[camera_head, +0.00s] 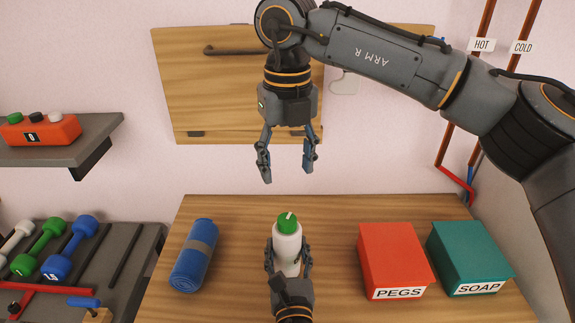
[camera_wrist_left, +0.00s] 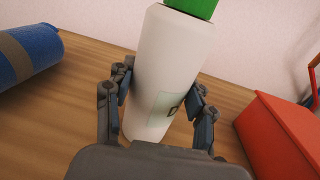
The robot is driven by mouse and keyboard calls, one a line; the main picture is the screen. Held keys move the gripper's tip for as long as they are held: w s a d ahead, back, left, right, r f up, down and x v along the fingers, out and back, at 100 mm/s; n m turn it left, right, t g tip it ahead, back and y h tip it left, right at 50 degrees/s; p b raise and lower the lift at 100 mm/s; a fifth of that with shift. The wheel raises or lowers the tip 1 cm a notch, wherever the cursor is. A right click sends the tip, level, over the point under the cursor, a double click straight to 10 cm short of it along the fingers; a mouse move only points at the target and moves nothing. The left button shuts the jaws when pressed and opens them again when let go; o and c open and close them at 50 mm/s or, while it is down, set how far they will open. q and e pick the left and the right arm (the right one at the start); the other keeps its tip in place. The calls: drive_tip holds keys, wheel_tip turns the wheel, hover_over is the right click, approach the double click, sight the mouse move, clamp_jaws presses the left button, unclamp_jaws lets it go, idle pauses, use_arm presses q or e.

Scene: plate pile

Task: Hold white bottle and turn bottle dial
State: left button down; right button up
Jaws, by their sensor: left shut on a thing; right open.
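A white bottle (camera_head: 287,250) with a green dial cap (camera_head: 288,222) stands on the wooden table, near its middle. The cap has a pale mark on top. My left gripper (camera_head: 288,262) is shut on the bottle's body, one finger on each side. In the left wrist view the bottle (camera_wrist_left: 168,70) looks tilted and fills the middle, its green cap (camera_wrist_left: 195,7) cut off by the top edge. My left gripper (camera_wrist_left: 160,105) shows there around it. My right gripper (camera_head: 289,178) is open and empty, pointing down above the bottle and apart from the cap.
A rolled blue mat (camera_head: 194,262) lies left of the bottle. A red PEGS box (camera_head: 392,255) and a teal SOAP box (camera_head: 466,253) stand to the right. A wooden wall cabinet (camera_head: 230,110) is behind my right gripper. Dumbbells (camera_head: 40,245) rest on a rack at left.

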use_arm(q)
drive_tip(key=shift+c, duration=2)
unclamp_jaws()
